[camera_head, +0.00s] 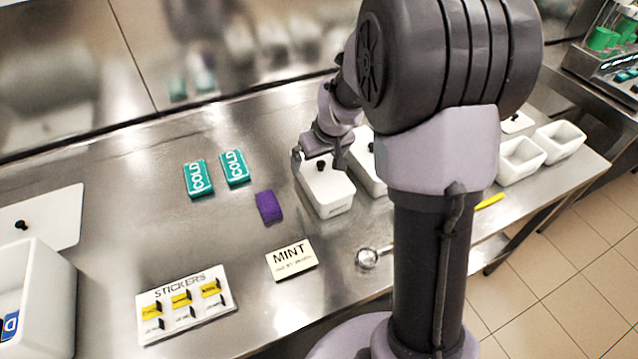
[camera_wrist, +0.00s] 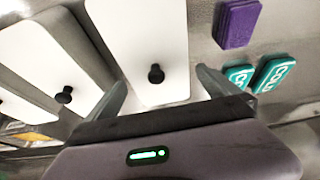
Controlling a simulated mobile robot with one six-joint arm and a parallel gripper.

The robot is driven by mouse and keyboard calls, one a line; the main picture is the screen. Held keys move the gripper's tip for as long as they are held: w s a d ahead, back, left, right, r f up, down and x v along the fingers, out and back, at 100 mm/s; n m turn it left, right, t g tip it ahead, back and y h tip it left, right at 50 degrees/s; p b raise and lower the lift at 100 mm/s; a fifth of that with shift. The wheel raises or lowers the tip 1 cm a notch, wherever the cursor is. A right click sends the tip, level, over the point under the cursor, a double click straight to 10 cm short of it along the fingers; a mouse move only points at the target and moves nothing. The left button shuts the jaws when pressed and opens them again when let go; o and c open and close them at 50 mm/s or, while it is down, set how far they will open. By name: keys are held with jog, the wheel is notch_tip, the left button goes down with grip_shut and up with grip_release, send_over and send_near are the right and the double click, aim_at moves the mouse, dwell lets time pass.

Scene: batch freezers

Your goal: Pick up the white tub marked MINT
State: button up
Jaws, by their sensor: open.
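A white lidded tub (camera_head: 328,196) with a black knob stands on the steel counter. Small dark print on its front is too small to read surely. A cream card (camera_head: 290,260) reading MINT lies in front of it. My gripper (camera_head: 318,163) is open over the tub's back end. In the wrist view my gripper's fingers (camera_wrist: 162,84) are spread on either side of the white lid (camera_wrist: 150,35), with the black knob (camera_wrist: 155,73) between them. I cannot tell whether the fingers touch the tub or how far down its sides they reach.
Another lidded white tub (camera_head: 366,170) stands close on the right, partly behind my arm. Open white tubs (camera_head: 520,160) are farther right. Two teal COLD packs (camera_head: 197,179) and a purple block (camera_head: 268,207) lie left. A metal scoop (camera_head: 368,258) and STICKERS board (camera_head: 185,302) are in front.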

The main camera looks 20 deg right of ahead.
aim_at(316, 167)
jog(key=b+x, duration=0.1)
jog(key=x, duration=0.1)
jog(key=b+x, duration=0.1)
jog(key=x, duration=0.2)
jog(key=shift+s+d+f, duration=0.1)
jog(key=shift+s, duration=0.15)
jog(key=shift+w, duration=0.15)
jog(key=shift+c, duration=1.1)
jog(key=c, duration=1.4)
jog(key=shift+r, duration=0.2)
jog(key=shift+c, duration=1.4)
jog(key=shift+r, duration=0.1)
